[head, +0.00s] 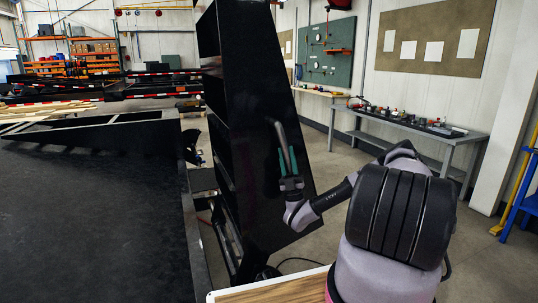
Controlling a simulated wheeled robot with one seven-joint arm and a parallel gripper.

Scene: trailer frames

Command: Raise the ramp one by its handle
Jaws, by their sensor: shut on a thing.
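The black ramp (238,90) stands steeply upright in the middle of the head view, its smooth side face towards me and open cross-ribbed sections along its left side. The handle (278,132) is a grey bar on the ramp's face, right of the middle. My gripper (287,162) has green fingers and is shut on the handle, at the bar's lower part. The fingers hide part of the handle. My arm reaches in from the lower right.
A flat black trailer deck (90,210) fills the left. A grey workbench (420,127) with small items stands along the right wall. A blue stand (522,190) is at the right edge. Bare floor lies between the ramp and the workbench. A wooden surface (280,293) is at the bottom.

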